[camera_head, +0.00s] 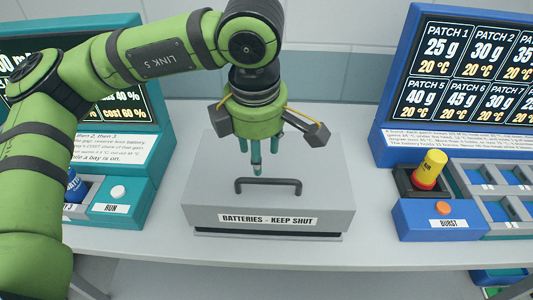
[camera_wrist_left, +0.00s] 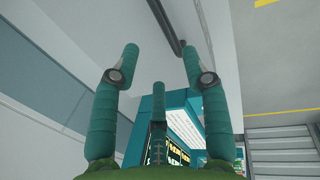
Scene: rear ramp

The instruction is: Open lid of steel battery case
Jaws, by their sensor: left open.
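The steel battery case (camera_head: 205,195) is a grey box on the bench in the head view, labelled "BATTERIES - KEEP SHUT". Its lid looks shut, with a dark seam low along the front. A dark bar handle (camera_head: 268,181) stands on top of the lid. My left gripper (camera_head: 257,158) hangs over the lid with its green fingers pointing down, just behind and above the handle. It is open and empty. In the left wrist view the handle (camera_wrist_left: 168,25) shows as a dark bar beyond the spread fingertips (camera_wrist_left: 160,62), not gripped. My right gripper is not in view.
A teal station with a screen and RUN button (camera_head: 118,192) stands left of the case. At right is a blue station with a BURST button (camera_head: 443,208), a yellow and red cylinder (camera_head: 430,170) and several bays. Bare bench (camera_head: 360,225) separates case and blue station.

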